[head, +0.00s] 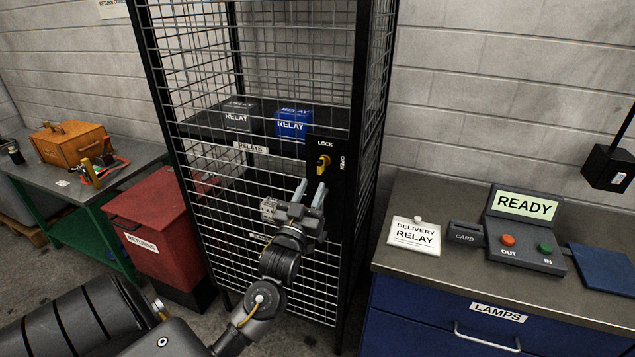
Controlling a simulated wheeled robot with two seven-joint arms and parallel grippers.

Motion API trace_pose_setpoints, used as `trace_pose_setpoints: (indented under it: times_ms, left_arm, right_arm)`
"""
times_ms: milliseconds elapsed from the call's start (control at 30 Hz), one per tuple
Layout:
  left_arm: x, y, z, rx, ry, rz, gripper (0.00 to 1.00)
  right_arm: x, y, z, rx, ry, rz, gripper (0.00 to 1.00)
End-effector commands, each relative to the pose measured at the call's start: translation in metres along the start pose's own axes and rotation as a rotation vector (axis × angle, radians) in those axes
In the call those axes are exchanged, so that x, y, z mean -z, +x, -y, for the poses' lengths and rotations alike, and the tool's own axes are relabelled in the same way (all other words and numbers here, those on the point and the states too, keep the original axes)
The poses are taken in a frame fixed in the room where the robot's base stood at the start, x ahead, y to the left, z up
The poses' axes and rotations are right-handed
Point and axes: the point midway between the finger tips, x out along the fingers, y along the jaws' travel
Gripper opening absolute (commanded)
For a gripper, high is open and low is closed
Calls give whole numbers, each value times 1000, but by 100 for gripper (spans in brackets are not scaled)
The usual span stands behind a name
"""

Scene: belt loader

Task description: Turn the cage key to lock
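The cage key (323,161) is a small yellow knob on a black lock plate (325,181) at the front right of the wire cage (200,75). The plate reads LOCK above the key and OPEN to its right. The key appears roughly upright, tilted slightly; its exact setting is too small to tell. My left gripper (311,191) is just below the key, its two fingers pointing up and apart, with nothing seen between them. It looks clear of the key. My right gripper is not in view.
Inside the cage, a dark relay box (237,117) and a blue relay box (292,122) sit on the shelf. A red returns bin (158,225) stands left. At right, a counter (420,265) carries a READY console (525,232) and a delivery card (413,236).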

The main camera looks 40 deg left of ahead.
Motion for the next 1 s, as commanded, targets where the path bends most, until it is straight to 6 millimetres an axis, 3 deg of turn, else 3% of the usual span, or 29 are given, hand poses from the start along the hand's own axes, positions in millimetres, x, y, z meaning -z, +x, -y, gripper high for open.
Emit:
trace_pose_setpoints:
  times_ms: [100,233,867,967,1000]
  left_arm:
    - [-3,-18,0,0,-1,1,33]
    - [-1,-26,0,1,0,0,33]
    - [0,-27,0,0,6,2,33]
    - [-18,-27,-3,-14,27,41,33]
    - [-33,-28,-4,-21,39,72,33]
  right_arm:
    - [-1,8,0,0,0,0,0]
    - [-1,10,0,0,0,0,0]
    - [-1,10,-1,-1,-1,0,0]
    - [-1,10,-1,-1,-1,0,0]
    - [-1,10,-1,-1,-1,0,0]
